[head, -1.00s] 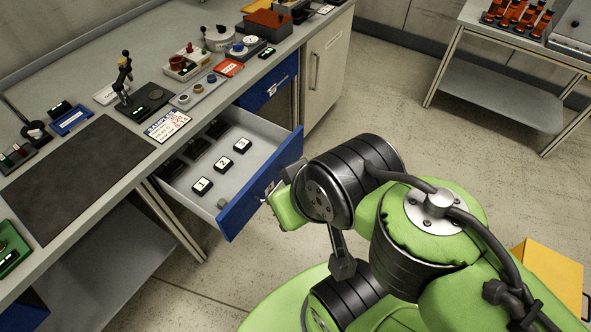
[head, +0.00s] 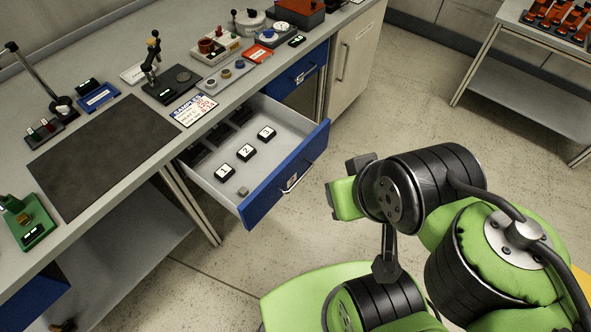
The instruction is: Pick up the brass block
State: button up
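A small grey-brown block (head: 243,192) lies on the floor of the open drawer (head: 207,183), near its front left corner. A brownish, brass-like piece (head: 25,218) sits on a green stand at the left edge of the bench. I cannot tell from colour alone which of these is the brass block. My gripper (head: 347,183) is to the right of the drawer's blue front, apart from its handle (head: 291,181). Its fingertips are mostly hidden behind the wrist, so its opening does not show.
Black blocks numbered 1 (head: 224,172), 2 (head: 246,151) and 3 (head: 266,132) stand in the drawer. A dark mat (head: 105,155) lies on the bench, with a sample card (head: 194,109) beyond it.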

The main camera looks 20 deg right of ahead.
aim_at(23, 219)
jog(key=k+j+u, duration=0.15)
jog(key=j+u, duration=0.2)
jog(key=j, duration=0.3)
jog(key=j+u, duration=0.35)
jog(key=j, duration=0.25)
jog(key=k+j, duration=0.05)
